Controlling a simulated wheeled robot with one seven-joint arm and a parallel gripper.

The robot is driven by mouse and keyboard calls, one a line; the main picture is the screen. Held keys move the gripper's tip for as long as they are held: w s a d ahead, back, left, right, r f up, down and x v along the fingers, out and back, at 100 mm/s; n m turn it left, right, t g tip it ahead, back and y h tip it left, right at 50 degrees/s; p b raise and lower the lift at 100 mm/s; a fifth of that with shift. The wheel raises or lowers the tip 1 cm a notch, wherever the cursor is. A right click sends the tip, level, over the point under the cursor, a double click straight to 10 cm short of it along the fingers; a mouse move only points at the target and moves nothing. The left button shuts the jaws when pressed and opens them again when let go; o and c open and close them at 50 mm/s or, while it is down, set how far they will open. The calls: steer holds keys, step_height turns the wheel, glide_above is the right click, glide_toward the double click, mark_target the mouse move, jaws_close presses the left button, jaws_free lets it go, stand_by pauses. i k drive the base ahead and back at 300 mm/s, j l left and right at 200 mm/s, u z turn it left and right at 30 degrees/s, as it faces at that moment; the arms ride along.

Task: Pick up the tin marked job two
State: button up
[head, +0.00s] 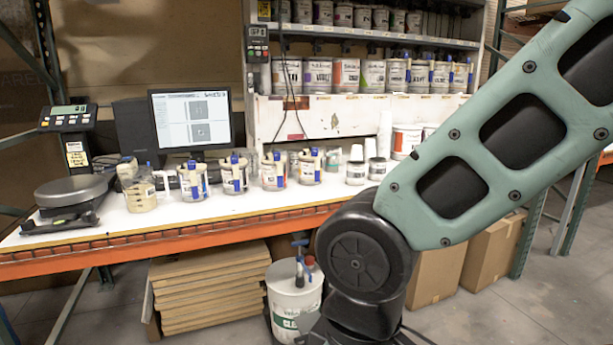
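A row of tins stands on the white workbench (260,203). They include an open-looking yellowish tin (144,201) at the left end, then labelled tins with blue and cream parts on top: one tin (193,186), another tin (234,181), a third tin (272,178) and a fourth tin (309,171). The lettering on them is too small to read, so I cannot tell which is marked job two. My arm crosses the right side of the head view and leaves it at the upper right. My gripper is not in view.
A scale (74,190) stands at the bench's left, beside a monitor (191,118). A shelf (380,38) above holds many tins. A white bucket (294,306) and stacked boards (210,285) are below.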

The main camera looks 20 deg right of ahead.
mark_target(377, 166)
steer(key=z, duration=0.85)
steer(key=i+l+u, duration=0.3)
steer(key=i+l, duration=0.25)
steer(key=i, duration=0.3)
steer(key=i+l+u, duration=0.25)
steer(key=i+l, duration=0.45)
steer(key=i+l+u, duration=0.1)
steer(key=i, duration=0.25)
steer(key=i+l+u, duration=0.15)
steer(key=i, duration=0.25)
steer(key=i+j, duration=0.1)
steer(key=j, duration=0.15)
